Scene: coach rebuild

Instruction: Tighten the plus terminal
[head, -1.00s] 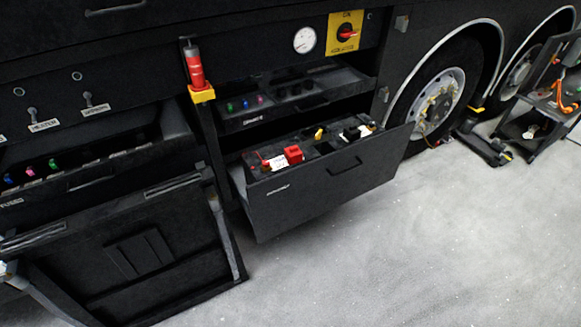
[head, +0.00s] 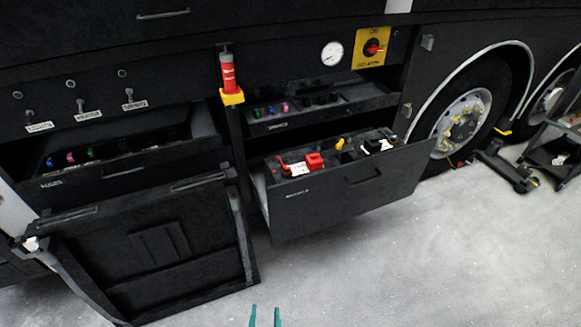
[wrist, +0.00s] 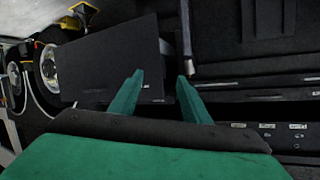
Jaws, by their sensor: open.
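The battery drawer (head: 345,192) is pulled out of the dark coach side in the head view. On the battery in it sit a red terminal cover (head: 314,161) with a red clamp and white label at its left, and a yellow piece and a dark and white terminal farther right. I cannot make out the plus terminal's bolt. My gripper (head: 264,312) shows only as two green fingertips at the bottom edge, open and well below the drawer. In the wrist view my gripper (wrist: 158,78) is open and empty, with the drawer front (wrist: 112,62) beyond it.
A fuse drawer (head: 320,110) sits above the battery drawer. A lowered flap (head: 160,250) and another open drawer (head: 130,165) are at left. A red and yellow tool (head: 229,78) hangs on the post.

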